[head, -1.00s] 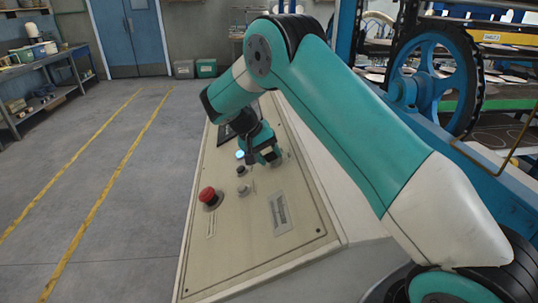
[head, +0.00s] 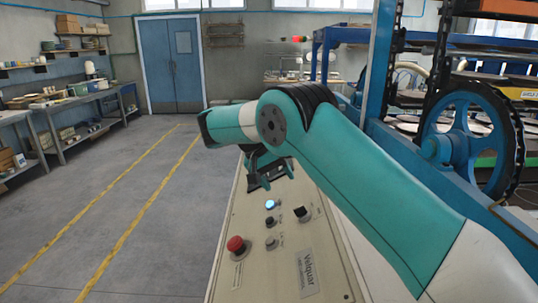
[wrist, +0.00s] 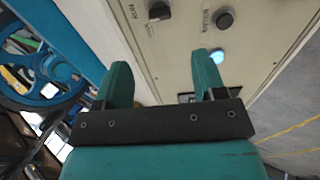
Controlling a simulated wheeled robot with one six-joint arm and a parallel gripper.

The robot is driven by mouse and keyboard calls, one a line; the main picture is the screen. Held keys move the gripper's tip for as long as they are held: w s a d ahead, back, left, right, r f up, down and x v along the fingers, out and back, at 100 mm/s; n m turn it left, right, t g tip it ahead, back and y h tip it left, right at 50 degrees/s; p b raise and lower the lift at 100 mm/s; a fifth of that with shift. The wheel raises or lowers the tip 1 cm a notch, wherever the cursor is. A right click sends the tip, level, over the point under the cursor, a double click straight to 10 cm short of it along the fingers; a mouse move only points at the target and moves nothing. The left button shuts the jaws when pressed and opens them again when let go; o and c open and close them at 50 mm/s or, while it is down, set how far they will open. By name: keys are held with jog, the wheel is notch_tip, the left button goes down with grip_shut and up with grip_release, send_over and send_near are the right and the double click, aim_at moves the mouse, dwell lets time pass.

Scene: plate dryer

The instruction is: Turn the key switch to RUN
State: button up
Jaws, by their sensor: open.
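A cream control panel (head: 240,285) slopes away in front of me. A dark switch (head: 301,213) on its right side looks like the key switch, though its position and lettering are too small to read. In the wrist view this dark switch (wrist: 160,10) sits at the top edge, partly cut off, beyond the fingers. My gripper (head: 268,178) is above the far part of the panel, apart from the switch. In the wrist view my gripper (wrist: 162,72) has its two teal fingers wide apart with nothing between them.
A red mushroom button (head: 236,245), a grey button (head: 271,243), a black button (head: 270,221) and a lit blue button (head: 270,204) stand near the switch. A blue machine wheel (head: 465,145) is at the right. The floor at the left is clear.

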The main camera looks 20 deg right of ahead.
jog(key=p+v, duration=0.4)
jog(key=shift+a+r, duration=0.2)
jog(key=shift+r, duration=0.15)
jog(key=shift+d, duration=0.1)
